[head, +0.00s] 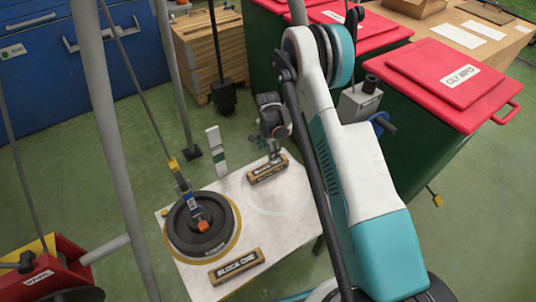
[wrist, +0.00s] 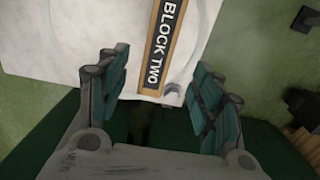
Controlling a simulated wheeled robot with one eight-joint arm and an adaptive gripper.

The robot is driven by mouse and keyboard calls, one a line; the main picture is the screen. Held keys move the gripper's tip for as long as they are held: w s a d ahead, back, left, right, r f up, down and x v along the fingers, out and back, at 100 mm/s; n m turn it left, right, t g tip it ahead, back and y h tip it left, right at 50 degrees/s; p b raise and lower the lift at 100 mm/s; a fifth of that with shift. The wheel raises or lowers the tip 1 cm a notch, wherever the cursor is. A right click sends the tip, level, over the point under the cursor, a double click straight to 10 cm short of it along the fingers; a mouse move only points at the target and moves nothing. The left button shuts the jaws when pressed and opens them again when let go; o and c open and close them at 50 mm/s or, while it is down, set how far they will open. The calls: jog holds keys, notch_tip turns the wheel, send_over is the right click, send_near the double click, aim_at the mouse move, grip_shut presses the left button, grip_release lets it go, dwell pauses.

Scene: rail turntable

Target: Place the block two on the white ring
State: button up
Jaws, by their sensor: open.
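Block two (head: 267,169) is a wooden bar with a black label, lying near the far edge of the white table. In the wrist view block two (wrist: 154,82) runs up from the table edge, its label readable. The white ring (head: 281,214) is a faint pale circle on the tabletop, and block two lies by its far side; the exact overlap is unclear. My gripper (head: 274,156) is over the block in the head view. In the wrist view my gripper (wrist: 161,80) is open, fingers on either side of the block's near end, apart from it.
Block one (head: 236,267) lies at the table's near edge. A black turntable (head: 202,226) with an orange-tipped hanging hook stands at left on the white table (head: 192,280). A green-white post (head: 215,150) stands behind. Red-lidded bins (head: 455,85) are at right.

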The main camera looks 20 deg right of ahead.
jog(key=s+r+n+t, duration=0.25)
jog(key=s+r, duration=0.25)
jog(key=r, duration=1.1)
jog(key=s+r+n+t, duration=0.1)
jog(key=s+r+n, duration=0.3)
jog(key=r, duration=1.2)
jog(key=s+r+n+t, duration=0.2)
jog(key=s+r+n, duration=0.2)
jog(key=s, duration=0.8)
jog(key=s+r+n+t, duration=0.1)
jog(key=s+r+n, duration=0.3)
jog(key=s, duration=0.8)
jog(key=shift+s+r+t, duration=0.35)
jog(key=shift+s+r, duration=0.05)
jog(key=shift+r, duration=0.05)
